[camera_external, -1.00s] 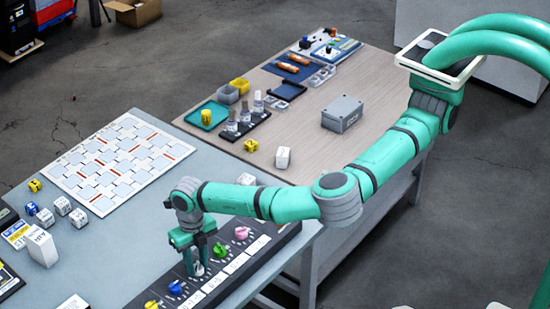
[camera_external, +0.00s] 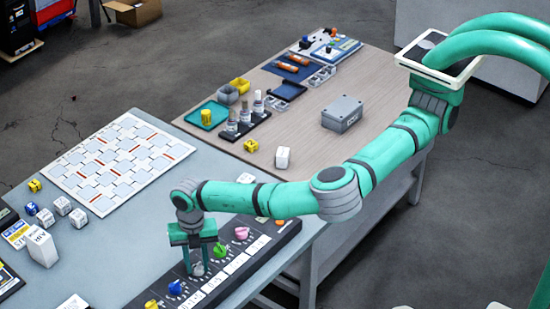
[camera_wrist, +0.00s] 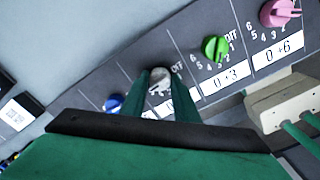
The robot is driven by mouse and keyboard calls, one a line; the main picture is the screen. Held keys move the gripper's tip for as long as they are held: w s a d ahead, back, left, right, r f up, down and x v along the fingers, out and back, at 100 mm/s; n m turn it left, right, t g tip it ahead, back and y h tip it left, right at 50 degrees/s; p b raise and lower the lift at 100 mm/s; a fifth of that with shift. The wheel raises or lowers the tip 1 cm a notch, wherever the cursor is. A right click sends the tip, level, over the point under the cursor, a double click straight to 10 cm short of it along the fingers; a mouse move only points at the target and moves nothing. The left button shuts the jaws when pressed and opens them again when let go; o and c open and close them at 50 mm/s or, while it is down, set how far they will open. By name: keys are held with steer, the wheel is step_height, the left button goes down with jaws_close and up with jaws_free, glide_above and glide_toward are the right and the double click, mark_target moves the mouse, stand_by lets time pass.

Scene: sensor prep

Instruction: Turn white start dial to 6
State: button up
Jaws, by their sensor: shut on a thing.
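The white start dial (camera_external: 198,268) sits on the dark dial panel (camera_external: 262,236) at the front edge of the near table, between a blue dial (camera_external: 175,287) and a green dial (camera_external: 220,250). My gripper (camera_external: 199,265) points down and its fingers are shut on the white dial. In the wrist view the white dial (camera_wrist: 159,80) shows between the two fingertips. My fingers hide much of its scale, so its setting cannot be read.
A pink dial (camera_external: 241,233) and a yellow dial (camera_external: 152,305) are on the same panel. White labels reading "0+3" (camera_wrist: 226,79) and "0+6" (camera_wrist: 278,50) lie below the green and pink dials. A white board (camera_external: 117,162), several cubes and a white box (camera_external: 41,247) are farther left.

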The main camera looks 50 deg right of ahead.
mark_target(197, 265)
steer(key=o, duration=1.1)
steer(key=shift+c, duration=0.2)
step_height(197, 265, up, 11)
steer(key=shift+f, duration=0.15)
